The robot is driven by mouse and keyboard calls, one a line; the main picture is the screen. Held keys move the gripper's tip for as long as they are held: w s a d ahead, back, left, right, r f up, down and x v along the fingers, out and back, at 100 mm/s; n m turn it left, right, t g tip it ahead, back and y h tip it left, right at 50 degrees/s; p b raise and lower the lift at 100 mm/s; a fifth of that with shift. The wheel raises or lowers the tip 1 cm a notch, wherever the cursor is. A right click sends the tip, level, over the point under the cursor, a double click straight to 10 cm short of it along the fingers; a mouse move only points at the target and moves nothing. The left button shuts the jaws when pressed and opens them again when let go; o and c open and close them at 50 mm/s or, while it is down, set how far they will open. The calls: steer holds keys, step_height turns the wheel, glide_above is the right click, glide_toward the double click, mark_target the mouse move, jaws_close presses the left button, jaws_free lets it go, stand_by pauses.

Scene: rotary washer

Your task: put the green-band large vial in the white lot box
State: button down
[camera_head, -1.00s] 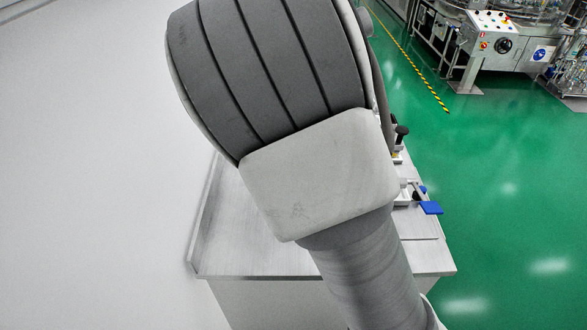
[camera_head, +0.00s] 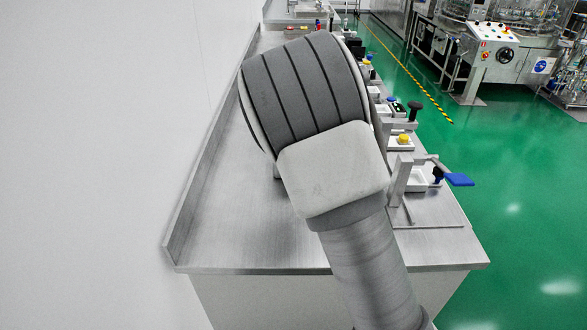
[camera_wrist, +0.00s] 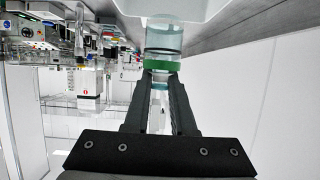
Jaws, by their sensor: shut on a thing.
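My gripper (camera_wrist: 160,88) is shut on a clear vial (camera_wrist: 163,42) with a green band (camera_wrist: 162,66), held between the two dark fingers in the wrist view, which looks upside down. The vial's far end overlaps a white box-like thing (camera_wrist: 125,8) at the top edge of that view. I cannot tell whether the vial is inside it, touching it or only in front of it, nor whether it is the white lot box. In the head view my arm hides the gripper and the vial.
A steel bench (camera_head: 225,225) runs along the white wall. Its left side is clear. On its right stand a white tray (camera_head: 418,178), another with a yellow-topped part (camera_head: 402,140), and a blue lever (camera_head: 459,180) jutting over the edge. A machine (camera_head: 494,45) stands across the green floor.

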step_height(320, 180, down, 10)
steer(key=shift+w+b, duration=0.1)
steer(key=shift+b, duration=0.6)
steer(key=shift+f, duration=0.1)
steer(key=shift+f, duration=0.15)
steer(key=c, duration=0.8)
jaws_free()
steer(key=shift+o, duration=0.2)
